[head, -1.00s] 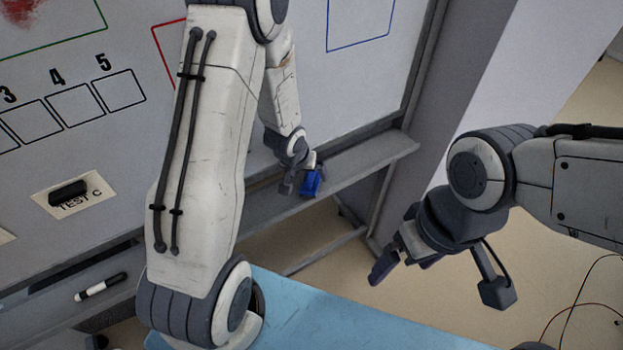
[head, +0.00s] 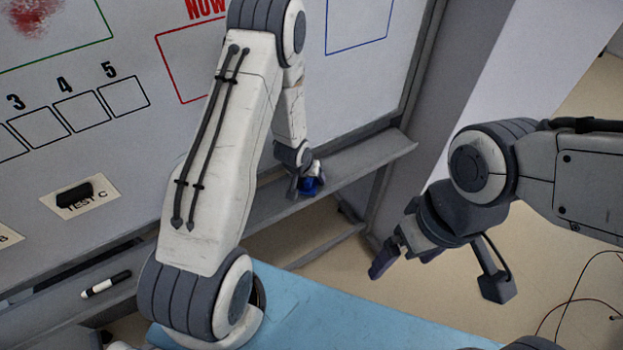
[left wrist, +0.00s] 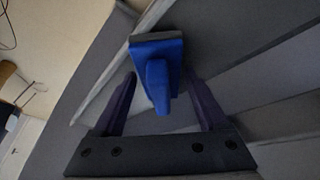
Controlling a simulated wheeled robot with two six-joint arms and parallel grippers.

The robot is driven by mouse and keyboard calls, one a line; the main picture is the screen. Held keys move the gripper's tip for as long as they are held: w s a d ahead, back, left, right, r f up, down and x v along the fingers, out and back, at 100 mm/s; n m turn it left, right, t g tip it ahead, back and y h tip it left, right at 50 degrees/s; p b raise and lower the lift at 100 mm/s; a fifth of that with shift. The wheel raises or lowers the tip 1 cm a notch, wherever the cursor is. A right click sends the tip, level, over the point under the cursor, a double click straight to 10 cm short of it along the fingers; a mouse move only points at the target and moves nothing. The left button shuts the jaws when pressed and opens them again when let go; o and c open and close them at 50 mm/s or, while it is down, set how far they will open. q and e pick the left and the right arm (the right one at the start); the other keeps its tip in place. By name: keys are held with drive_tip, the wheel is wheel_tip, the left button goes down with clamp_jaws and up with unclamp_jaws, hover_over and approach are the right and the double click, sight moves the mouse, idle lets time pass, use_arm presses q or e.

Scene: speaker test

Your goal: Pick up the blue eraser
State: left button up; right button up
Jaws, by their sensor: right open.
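The blue eraser (head: 309,186) sits on the ledge below the whiteboard, partly hidden by my left gripper (head: 303,184) in the head view. In the left wrist view the eraser (left wrist: 156,48) has a broad blue body with a grey strip and a blue handle pointing toward the gripper. The two dark fingers of my left gripper (left wrist: 161,75) are apart, one on each side of the handle, with a visible gap on both sides. My right gripper (head: 404,262) is open and empty, away from the ledge at the right.
The grey ledge (head: 362,156) runs along the whiteboard (head: 235,125). A black block (head: 74,195) is on a "TEST C" label. A marker (head: 106,285) lies on the ledge at left. A light blue surface (head: 318,318) is below.

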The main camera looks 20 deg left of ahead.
use_arm(q)
clamp_jaws()
drive_tip(key=shift+r, duration=0.15)
